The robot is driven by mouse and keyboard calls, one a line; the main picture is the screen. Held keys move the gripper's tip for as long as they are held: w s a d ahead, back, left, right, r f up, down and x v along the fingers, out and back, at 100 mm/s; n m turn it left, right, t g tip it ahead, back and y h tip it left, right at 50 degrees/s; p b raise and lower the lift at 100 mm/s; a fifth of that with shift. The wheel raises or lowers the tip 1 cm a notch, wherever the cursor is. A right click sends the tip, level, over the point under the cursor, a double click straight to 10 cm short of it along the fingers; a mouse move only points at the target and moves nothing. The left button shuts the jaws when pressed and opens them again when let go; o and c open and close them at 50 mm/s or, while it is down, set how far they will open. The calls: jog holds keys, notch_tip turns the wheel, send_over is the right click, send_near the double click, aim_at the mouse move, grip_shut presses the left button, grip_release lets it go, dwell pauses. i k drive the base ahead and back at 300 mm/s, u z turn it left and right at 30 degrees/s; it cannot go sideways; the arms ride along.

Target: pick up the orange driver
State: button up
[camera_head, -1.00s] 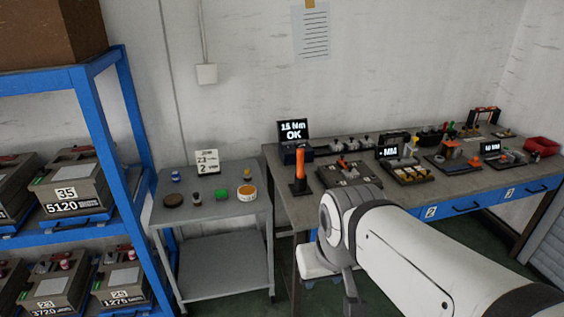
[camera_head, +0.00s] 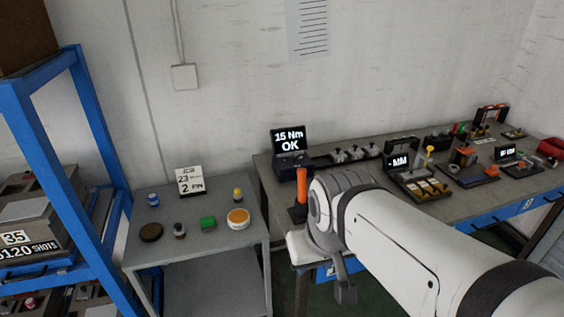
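The orange driver (camera_head: 301,186) stands upright in a dark holder (camera_head: 298,213) at the left end of the workbench (camera_head: 268,187), in front of a small screen reading "15 Nm OK" (camera_head: 290,141). Its upper part shows clear of my arm. My white arm reaches in from the lower right, and its wrist end is just right of the driver in the picture. A dark part at the arm's end (camera_head: 345,291) hangs low in front of the bench. I cannot make out the gripper's fingers or whether they are open.
A blue rack (camera_head: 95,190) stands at far left. Several fixtures crowd the bench to the right.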

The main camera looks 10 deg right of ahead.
aim_at(302, 194)
jog(key=i, duration=0.9)
jog(key=u, duration=0.05)
